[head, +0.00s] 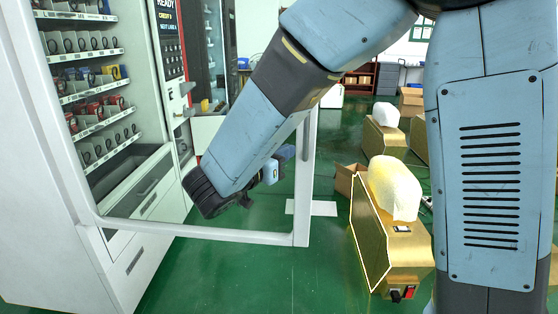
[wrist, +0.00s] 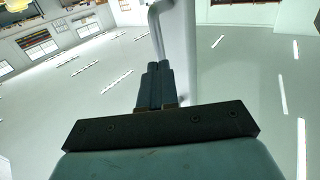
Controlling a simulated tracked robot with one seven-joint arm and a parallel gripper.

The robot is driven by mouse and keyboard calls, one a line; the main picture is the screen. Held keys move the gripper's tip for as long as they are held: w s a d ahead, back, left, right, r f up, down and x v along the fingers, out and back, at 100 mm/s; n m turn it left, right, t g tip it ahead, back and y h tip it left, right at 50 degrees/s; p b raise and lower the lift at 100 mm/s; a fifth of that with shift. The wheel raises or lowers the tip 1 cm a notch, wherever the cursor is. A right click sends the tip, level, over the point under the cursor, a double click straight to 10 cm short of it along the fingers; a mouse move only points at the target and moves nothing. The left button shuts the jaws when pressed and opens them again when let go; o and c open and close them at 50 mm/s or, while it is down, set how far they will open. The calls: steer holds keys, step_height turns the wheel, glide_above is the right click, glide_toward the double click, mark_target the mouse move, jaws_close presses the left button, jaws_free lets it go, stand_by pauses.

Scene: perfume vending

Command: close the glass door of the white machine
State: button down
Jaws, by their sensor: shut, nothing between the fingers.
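The white machine (head: 30,200) stands at the left in the head view, its shelves of small goods exposed. Its glass door (head: 302,222) stands open, swung out toward the right; its white frame runs along the bottom and up the free edge. My arm crosses in front of the door. My gripper (head: 284,154) is partly hidden by my wrist in the head view, close to the free edge. In the wrist view my gripper (wrist: 155,72) is shut and empty, fingers together, beside the white door post (wrist: 180,55) and its bent handle (wrist: 154,28). Contact cannot be told.
A golden box machine (head: 395,250) with a pale cover stands on the green floor right of the door. Another golden box (head: 384,140) and cartons are behind it. A dark cabinet (head: 357,78) stands at the back. The floor below the door is clear.

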mark_target(304, 143)
steer(key=shift+x, duration=2.45)
